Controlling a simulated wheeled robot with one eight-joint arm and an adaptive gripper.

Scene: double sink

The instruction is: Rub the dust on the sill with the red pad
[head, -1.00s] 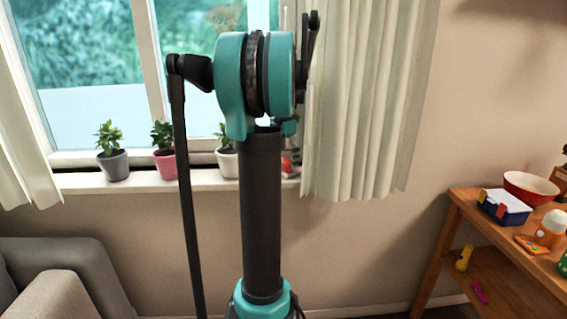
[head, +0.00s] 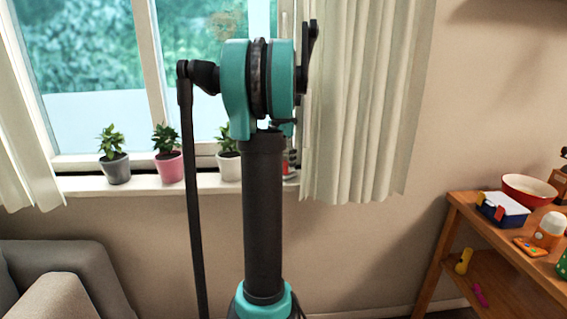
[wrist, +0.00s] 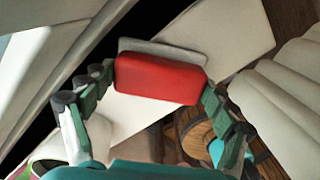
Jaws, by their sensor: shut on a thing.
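The red pad (wrist: 160,78) is between the fingers of my gripper (wrist: 159,84), which is shut on it. A pale grey strip shows along the pad's far edge. The white sill (wrist: 243,30) runs diagonally beneath the pad in the wrist view; I cannot tell whether they touch. In the head view the sill (head: 82,185) lies below the window, and my arm hides most of my gripper near the sill's right end. I cannot make out the dust on the sill in either view.
A grey pot (head: 117,172), a pink pot (head: 170,168) and a white pot (head: 229,167) with plants stand along the sill. A pale curtain (head: 365,110) hangs at its right end. A wooden shelf (head: 470,215) with several items stands at right, a grey sofa (head: 65,265) at left.

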